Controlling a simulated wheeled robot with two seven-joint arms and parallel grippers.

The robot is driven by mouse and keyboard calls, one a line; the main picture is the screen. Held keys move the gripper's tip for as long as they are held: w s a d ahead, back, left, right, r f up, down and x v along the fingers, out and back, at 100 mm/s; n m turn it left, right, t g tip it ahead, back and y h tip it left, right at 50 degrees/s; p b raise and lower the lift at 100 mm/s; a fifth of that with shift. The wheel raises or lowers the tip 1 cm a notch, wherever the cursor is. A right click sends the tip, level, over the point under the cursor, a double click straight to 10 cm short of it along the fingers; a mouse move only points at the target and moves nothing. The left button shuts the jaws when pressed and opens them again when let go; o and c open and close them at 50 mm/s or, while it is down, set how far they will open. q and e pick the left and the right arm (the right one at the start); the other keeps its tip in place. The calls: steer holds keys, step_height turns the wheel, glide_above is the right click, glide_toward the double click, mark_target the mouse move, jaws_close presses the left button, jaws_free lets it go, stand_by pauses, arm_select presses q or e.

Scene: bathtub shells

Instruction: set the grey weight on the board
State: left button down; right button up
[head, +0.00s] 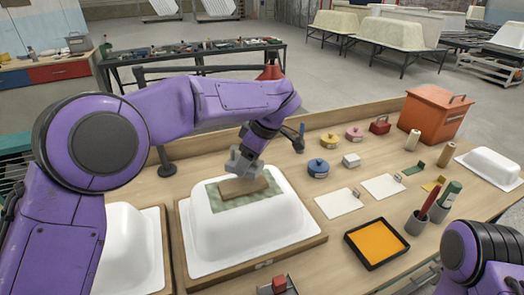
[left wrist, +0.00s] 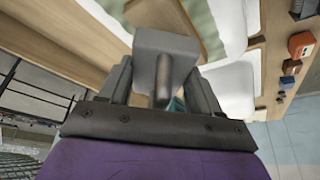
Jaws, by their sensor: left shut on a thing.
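The grey weight (left wrist: 168,45), a block with a bar handle, is between the fingers of my left gripper (left wrist: 160,88) in the left wrist view. In the head view my left gripper (head: 246,158) hangs over the far side of the brown board (head: 243,188), with the weight (head: 236,166) under it. I cannot tell whether the weight touches the board. The board lies on a green patterned sheet (head: 222,203) on top of an upturned white tub shell (head: 245,232). The board also shows beside the weight in the left wrist view (left wrist: 203,22). My right gripper is out of view.
A second white shell (head: 125,245) stands to the left. To the right are an orange-filled tray (head: 377,243), white sheets (head: 338,203), a blue round tin (head: 318,168), a grey cup (head: 416,222) and an orange box (head: 435,110). A wooden ledge runs along the back.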

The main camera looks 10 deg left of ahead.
arm_select(q)
steer(key=f, duration=0.1)
steer(key=s+a+f, duration=0.1)
steer(key=f, duration=0.1)
steer(key=shift+s+p, duration=0.15)
steer(key=shift+p, duration=0.15)
steer(key=shift+w+d+f, duration=0.1)
steer(key=shift+w+f, duration=0.15)
steer(key=shift+w, duration=0.05)
steer(key=shift+s, duration=0.15)
steer(key=shift+c, duration=1)
jaws_free()
steer(key=shift+s, duration=0.1)
steer(key=shift+f, duration=0.1)
steer(key=v, duration=1.2)
